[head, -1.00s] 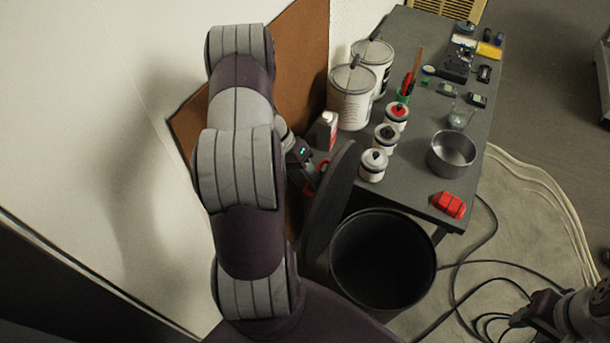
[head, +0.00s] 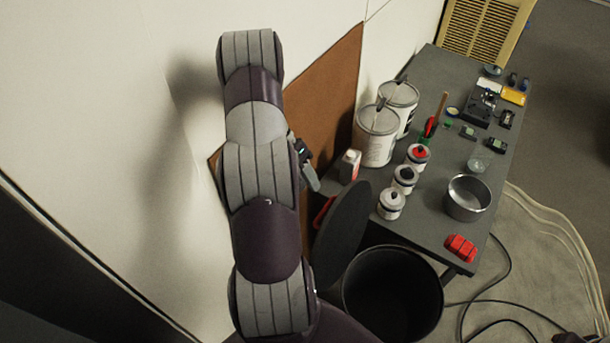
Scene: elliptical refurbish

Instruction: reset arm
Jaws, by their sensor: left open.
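My left arm runs up the left half of the head view, in front of the white wall. My left gripper (head: 309,171) shows only in part to the right of the arm, in front of the brown board. It is open, with nothing seen in it. It is apart from the small white bottle (head: 348,166) at the table's left edge. The rest of the gripper is hidden behind my arm. My right gripper is not in view; only a dark sliver shows at the bottom right corner.
The grey table (head: 432,205) holds several paint cans, small jars, a metal pot (head: 469,198) and a red object (head: 460,248). A black bin (head: 392,300) with a dark oval lid (head: 343,232) stands before it. Cables lie on the floor at right.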

